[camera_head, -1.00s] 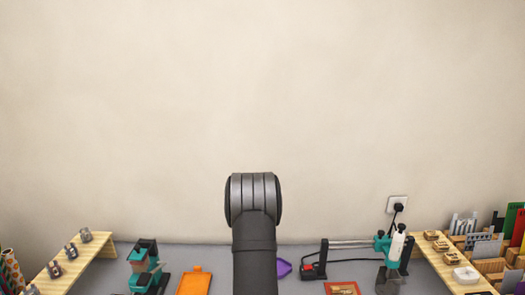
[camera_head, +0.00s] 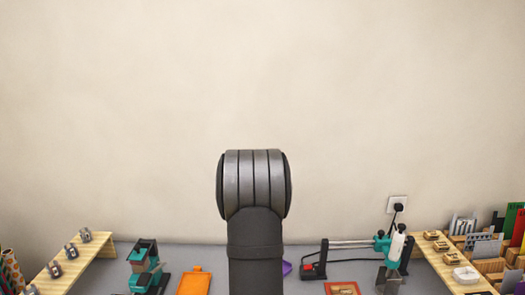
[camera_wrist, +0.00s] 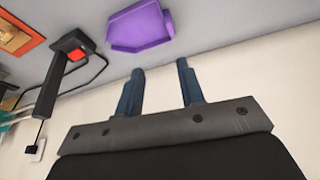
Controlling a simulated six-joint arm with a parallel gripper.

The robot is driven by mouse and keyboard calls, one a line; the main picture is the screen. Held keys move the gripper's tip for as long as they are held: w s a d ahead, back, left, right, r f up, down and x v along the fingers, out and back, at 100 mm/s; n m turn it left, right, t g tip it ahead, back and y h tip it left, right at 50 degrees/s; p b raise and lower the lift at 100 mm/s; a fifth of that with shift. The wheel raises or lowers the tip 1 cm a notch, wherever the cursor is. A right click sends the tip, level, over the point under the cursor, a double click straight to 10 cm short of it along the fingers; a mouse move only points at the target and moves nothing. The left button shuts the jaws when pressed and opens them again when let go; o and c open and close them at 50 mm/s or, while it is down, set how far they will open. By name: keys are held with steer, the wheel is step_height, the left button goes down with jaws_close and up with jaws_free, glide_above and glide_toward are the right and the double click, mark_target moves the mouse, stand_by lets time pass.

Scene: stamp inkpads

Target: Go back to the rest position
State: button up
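My gripper (camera_wrist: 160,72) shows in the wrist view with its two blue-grey fingers apart and nothing between them. It is open and empty. The fingers point toward the grey tabletop, with a purple tray (camera_wrist: 140,30) beyond their tips and apart from them. In the head view my arm stands upright in the middle and my gripper is out of sight. The purple tray (camera_head: 287,268) is mostly hidden behind my arm there.
An orange tray (camera_head: 195,283) and a teal stamping device (camera_head: 145,265) stand left of my arm. A teal-and-black device (camera_head: 385,255) and a red-framed tray (camera_head: 342,288) stand to the right. Wooden shelves (camera_head: 75,260) line both sides. The wall area above is clear.

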steer(key=s+d+r+m, duration=0.2)
steer(key=s+d+r, duration=0.1)
steer(key=s+d, duration=0.2)
steer(key=s+d+f, duration=0.1)
steer(key=s+d, duration=0.1)
steer(key=d, duration=0.7)
steer(key=s+d+f, duration=0.1)
steer(key=s+d, duration=0.2)
steer(key=d, duration=0.7)
steer(key=s+d+f+h, duration=0.1)
steer(key=s+d, duration=0.1)
steer(key=d, duration=0.7)
steer(key=shift+s+d+f+m, duration=0.15)
steer(key=shift+s+f+m, duration=0.1)
steer(key=shift+m, duration=0.15)
